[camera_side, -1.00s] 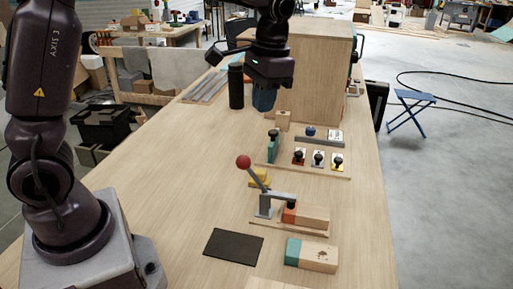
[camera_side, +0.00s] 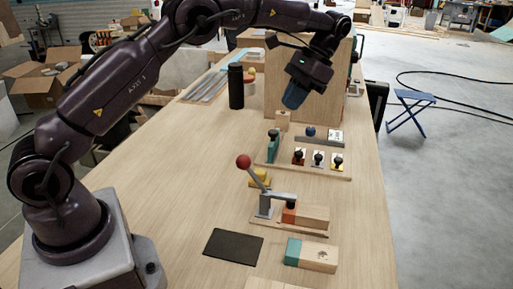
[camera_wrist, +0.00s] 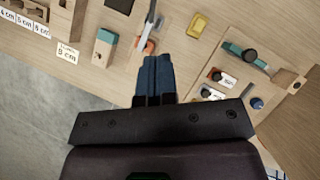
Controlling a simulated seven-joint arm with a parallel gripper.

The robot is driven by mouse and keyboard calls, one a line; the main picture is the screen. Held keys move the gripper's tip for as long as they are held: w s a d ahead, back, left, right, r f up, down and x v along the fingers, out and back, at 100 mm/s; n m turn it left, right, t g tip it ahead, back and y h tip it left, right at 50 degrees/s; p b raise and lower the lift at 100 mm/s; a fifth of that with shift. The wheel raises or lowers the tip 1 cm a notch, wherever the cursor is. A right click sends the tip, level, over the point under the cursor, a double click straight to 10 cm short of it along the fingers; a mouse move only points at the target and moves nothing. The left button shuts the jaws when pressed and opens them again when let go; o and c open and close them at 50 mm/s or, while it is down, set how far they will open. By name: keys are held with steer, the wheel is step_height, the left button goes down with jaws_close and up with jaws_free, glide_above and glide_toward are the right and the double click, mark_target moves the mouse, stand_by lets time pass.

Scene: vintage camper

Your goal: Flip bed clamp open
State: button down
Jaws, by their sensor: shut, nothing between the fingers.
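The bed clamp (camera_side: 265,204) is a grey metal toggle clamp on a thin wooden base, with a lever tipped by a red ball (camera_side: 243,161). The lever stands up, tilted left. The clamp's arm reaches right, level, its dark tip over a wooden block with an orange end (camera_side: 312,216). My gripper (camera_side: 292,100) has blue fingers and is in the air beyond the clamp, by the wooden cabinet, angled down. The fingers are shut and empty; they also show in the wrist view (camera_wrist: 155,75). There the clamp's grey lever (camera_wrist: 149,24) is partly visible at the top.
A board with several knobs (camera_side: 318,160) lies behind the clamp. A teal-ended block (camera_side: 311,255) and a dark mat (camera_side: 233,246) lie in front. A yellow piece (camera_side: 260,177) is beside the clamp. A black bottle (camera_side: 236,86) and wooden cabinet (camera_side: 346,85) stand behind.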

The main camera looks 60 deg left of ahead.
steer(key=s+r+x, duration=0.1)
steer(key=x, duration=1.2)
steer(key=shift+s+f, duration=0.35)
steer(key=shift+s, duration=0.05)
steer(key=shift+a, duration=0.15)
steer(key=s+a+f+m+t+h, duration=0.1)
steer(key=s+a+f+t+h, duration=0.4)
steer(key=f+t+h, duration=0.1)
steer(key=shift+s+a+f, duration=0.25)
steer(key=shift+s+f, duration=0.05)
steer(key=shift+f, duration=0.1)
stand_by(0.3)
steer(key=shift+s+f, duration=0.1)
steer(key=shift+f, duration=0.05)
stand_by(0.4)
